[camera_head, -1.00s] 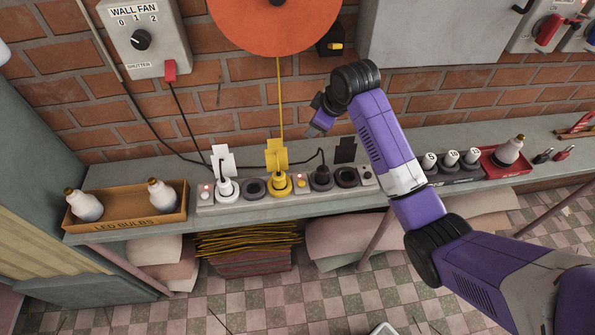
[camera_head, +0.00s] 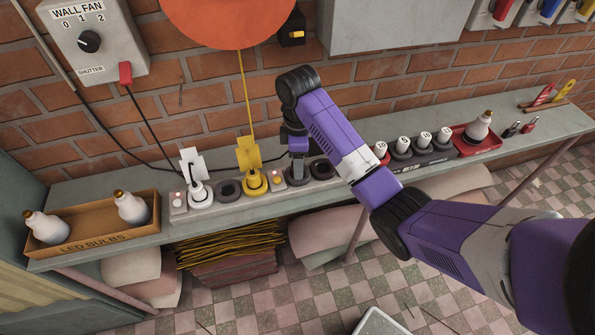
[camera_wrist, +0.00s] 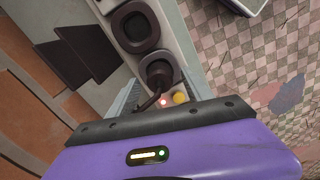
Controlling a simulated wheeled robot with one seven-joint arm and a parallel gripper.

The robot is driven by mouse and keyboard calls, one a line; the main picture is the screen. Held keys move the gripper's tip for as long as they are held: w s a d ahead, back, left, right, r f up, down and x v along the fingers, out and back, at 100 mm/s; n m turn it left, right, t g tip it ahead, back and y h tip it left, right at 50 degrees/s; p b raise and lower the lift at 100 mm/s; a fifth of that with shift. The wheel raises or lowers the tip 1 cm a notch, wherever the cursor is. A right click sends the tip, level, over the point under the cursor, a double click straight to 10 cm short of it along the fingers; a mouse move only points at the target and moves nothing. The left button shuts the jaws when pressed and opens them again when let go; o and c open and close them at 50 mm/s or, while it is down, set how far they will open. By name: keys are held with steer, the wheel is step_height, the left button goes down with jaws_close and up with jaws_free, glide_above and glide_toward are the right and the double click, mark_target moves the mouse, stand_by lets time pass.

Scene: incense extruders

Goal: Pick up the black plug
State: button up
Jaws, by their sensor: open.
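The black plug (camera_wrist: 158,76) sits upright in a socket of the power strip (camera_head: 217,204), with its dark cord running off beside it in the wrist view. My gripper (camera_head: 298,170) is pointed down over that socket and is open. In the wrist view its grey fingers show on either side of the plug. In the head view my gripper and wrist hide the plug. Dark square tags (camera_wrist: 88,48) lie beside the strip in the wrist view.
A white plug (camera_head: 200,191) and a yellow plug (camera_head: 255,180) with tags stand left on the strip. An empty socket (camera_wrist: 135,27) adjoins the black plug. A bulb box (camera_head: 90,225) is at left; a red tray (camera_head: 478,142) at right. The brick wall is close behind.

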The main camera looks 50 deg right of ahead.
steer(key=shift+f, duration=1.3)
jaws_close()
steer(key=shift+r, duration=0.1)
